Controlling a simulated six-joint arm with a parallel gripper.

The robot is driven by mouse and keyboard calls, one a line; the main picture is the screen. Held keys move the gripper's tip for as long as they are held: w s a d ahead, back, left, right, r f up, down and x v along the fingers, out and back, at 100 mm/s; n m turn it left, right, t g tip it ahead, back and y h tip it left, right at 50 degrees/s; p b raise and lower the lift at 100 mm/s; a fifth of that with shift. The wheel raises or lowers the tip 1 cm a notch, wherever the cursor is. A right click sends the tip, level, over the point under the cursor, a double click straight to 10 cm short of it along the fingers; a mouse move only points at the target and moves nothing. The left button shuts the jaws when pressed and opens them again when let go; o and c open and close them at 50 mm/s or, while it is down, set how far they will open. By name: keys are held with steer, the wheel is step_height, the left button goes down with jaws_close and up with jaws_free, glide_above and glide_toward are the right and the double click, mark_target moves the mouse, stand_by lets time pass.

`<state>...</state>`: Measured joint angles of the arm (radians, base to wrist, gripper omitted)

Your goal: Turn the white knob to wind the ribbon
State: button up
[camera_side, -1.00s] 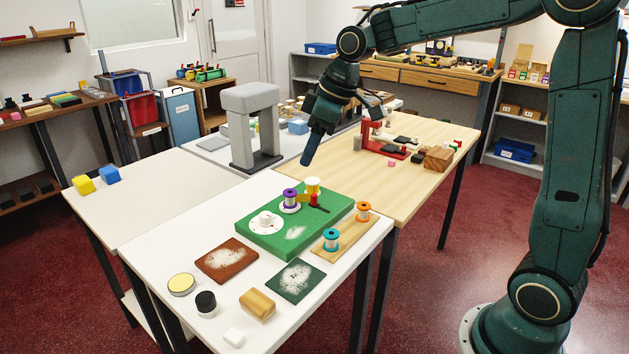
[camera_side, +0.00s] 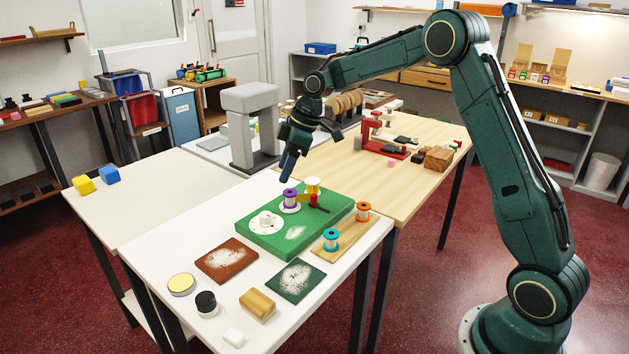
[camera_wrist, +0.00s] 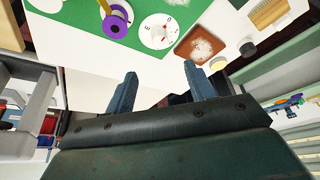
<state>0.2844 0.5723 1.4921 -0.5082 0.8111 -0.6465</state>
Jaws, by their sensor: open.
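The white knob (camera_side: 266,219) sits on a round white dial on the left part of the green board (camera_side: 262,240). The knob also shows in the wrist view (camera_wrist: 159,32). A purple spool (camera_side: 290,196) stands behind it, with a yellow ribbon (camera_side: 305,197) running from it toward a yellow-and-white post (camera_side: 313,186). A red piece (camera_side: 314,200) stands by the post. My gripper (camera_side: 287,174) is above the back edge of the board, behind the purple spool and apart from the knob. In the wrist view its two blue fingers (camera_wrist: 158,86) are spread with nothing between them.
A teal spool (camera_side: 331,240) and an orange spool (camera_side: 363,211) stand on a wooden strip right of the board. Dusty brown (camera_side: 226,261) and green (camera_side: 296,282) pads lie in front. A grey arch (camera_side: 251,130) stands behind at left. The white table is clear left of the board.

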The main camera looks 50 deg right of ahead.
mark_target(266, 214)
steer(key=shift+f, duration=0.1)
steer(key=x, duration=1.3)
steer(key=shift+w+a+f, duration=0.1)
steer(key=shift+f, duration=0.15)
steer(key=c, duration=1)
